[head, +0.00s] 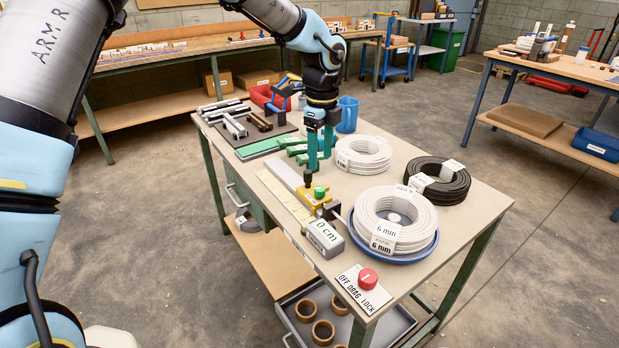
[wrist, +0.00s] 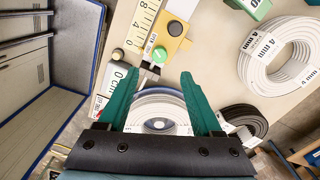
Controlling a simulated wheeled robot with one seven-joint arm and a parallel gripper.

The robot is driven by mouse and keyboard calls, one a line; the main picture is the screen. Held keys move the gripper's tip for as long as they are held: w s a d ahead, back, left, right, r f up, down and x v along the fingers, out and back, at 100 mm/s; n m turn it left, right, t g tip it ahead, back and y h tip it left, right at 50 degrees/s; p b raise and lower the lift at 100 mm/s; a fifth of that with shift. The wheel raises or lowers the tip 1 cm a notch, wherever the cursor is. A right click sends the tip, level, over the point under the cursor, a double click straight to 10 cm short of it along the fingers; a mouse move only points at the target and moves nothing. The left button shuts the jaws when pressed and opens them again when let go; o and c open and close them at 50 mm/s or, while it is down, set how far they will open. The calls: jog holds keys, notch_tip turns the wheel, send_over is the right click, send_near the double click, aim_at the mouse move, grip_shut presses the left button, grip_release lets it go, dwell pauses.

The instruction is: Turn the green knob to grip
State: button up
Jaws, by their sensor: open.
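The green knob (head: 319,192) sits on top of a yellow block (head: 312,198) at the near end of a ruler strip on the workbench. In the wrist view the green knob (wrist: 158,54) lies just beyond the fingertips, roughly midway between them. My gripper (head: 319,168) has teal fingers pointing down above the knob, apart from it. In the wrist view my gripper (wrist: 158,78) is open with nothing between its fingers.
White cable coils (head: 395,220) and a black coil (head: 438,180) lie to the right. A grey "0 cm" block (head: 323,239) and a red knob (head: 368,276) on an "OFF DRAG LOCK" plate are nearer. A blue mug (head: 348,114) and green parts stand behind.

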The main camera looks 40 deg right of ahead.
aim_at(319, 188)
notch_tip(319, 188, down, 9)
jog(key=shift+f+p, duration=0.1)
jog(key=shift+p, duration=0.85)
grip_shut()
